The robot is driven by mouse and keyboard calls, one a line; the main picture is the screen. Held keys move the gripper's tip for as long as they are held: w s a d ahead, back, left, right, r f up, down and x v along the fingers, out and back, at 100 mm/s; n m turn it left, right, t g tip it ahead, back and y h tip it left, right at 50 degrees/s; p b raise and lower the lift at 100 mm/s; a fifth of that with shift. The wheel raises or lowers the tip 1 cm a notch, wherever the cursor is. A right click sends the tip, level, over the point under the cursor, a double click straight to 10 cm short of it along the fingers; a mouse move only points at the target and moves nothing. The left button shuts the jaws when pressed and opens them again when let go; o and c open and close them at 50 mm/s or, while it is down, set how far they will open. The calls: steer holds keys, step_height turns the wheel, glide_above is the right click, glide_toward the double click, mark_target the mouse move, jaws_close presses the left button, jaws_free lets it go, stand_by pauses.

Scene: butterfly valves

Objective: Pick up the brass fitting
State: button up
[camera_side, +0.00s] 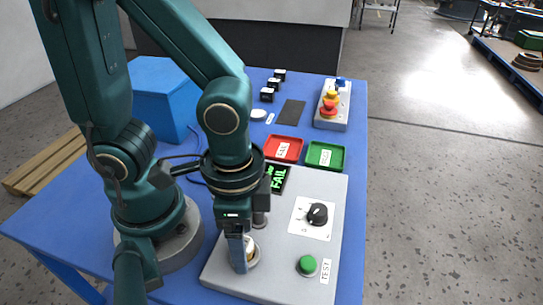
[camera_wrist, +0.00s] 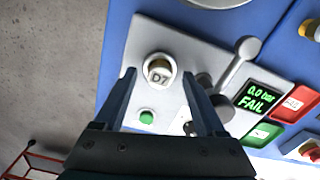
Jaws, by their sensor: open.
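In the side view the fitting (camera_side: 251,247) is partly hidden by my gripper (camera_side: 243,256). In the wrist view my gripper (camera_wrist: 157,70) is open, with one finger on each side of the fitting as seen from above. I cannot tell whether the fingers touch it.
A grey lever (camera_wrist: 240,58) stands beside the seat. The display (camera_side: 277,178) reads "FAIL". A black knob (camera_side: 317,214) and green button (camera_side: 307,264) are on the panel. A red tray (camera_side: 299,154) and green tray (camera_side: 311,163) lie behind it.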

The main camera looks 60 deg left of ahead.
jaws_close()
stand_by(0.3)
